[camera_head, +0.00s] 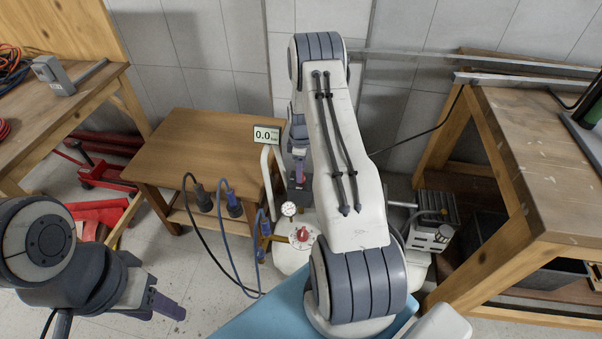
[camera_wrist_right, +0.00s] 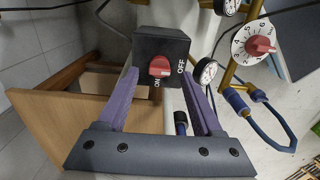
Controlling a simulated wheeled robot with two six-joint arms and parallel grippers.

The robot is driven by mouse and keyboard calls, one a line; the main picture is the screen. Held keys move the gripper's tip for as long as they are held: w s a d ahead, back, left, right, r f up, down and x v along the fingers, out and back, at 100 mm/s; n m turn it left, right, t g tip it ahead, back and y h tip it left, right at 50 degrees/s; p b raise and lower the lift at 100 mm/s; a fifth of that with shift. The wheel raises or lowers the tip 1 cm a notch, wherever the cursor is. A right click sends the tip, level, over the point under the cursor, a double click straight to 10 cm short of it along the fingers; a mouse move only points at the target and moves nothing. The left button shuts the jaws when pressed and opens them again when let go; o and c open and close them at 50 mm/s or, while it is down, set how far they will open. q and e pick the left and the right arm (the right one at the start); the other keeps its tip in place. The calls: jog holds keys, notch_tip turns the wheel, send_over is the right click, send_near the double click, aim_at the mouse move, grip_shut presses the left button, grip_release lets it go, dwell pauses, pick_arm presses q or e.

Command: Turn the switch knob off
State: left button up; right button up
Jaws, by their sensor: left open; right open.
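The switch is a black box (camera_wrist_right: 160,45) with a red knob (camera_wrist_right: 159,67) on its face, seen in the right wrist view. White ON and OFF labels sit beside the knob, with the ON label below it and the OFF label to its right. My right gripper (camera_wrist_right: 160,90) is open, its purple fingers spread to the left and right of the box. I cannot tell whether they touch it. In the head view my right arm mostly hides this gripper (camera_head: 299,170) and the switch. My left gripper (camera_head: 165,305) is open and empty at lower left, away from the switch.
A white numbered dial with a red knob (camera_wrist_right: 254,43) and a gauge (camera_wrist_right: 206,71) are right of the switch. A display reading 0.0 (camera_head: 266,135) stands by a small wooden table (camera_head: 195,145). Blue hoses (camera_head: 235,255) hang in front. Workbenches stand on both sides.

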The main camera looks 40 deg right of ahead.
notch_tip(320, 180, up, 8)
jog(key=shift+r, duration=0.2)
dwell(0.5)
jog(key=s+a+r+p, duration=0.2)
jog(key=a+r, duration=0.7)
jog(key=a, duration=0.4)
jog(key=s+a+r+p, duration=0.3)
jog(key=a+r, duration=0.7)
jog(key=a, duration=0.4)
jog(key=s+a+r+p, duration=0.1)
jog(key=s+a+r, duration=0.2)
jog(key=s, duration=0.4)
jog(key=s+a+r+p, duration=0.1)
jog(key=s+a+r, duration=0.2)
jog(key=s, duration=0.5)
jog(key=s+a+r+y+p, duration=0.1)
jog(key=s+a+r, duration=0.2)
jog(key=s+a, duration=0.2)
jog(key=s, duration=0.2)
jog(key=shift+s+a+m, duration=0.15)
jog(key=shift+s+m, duration=0.25)
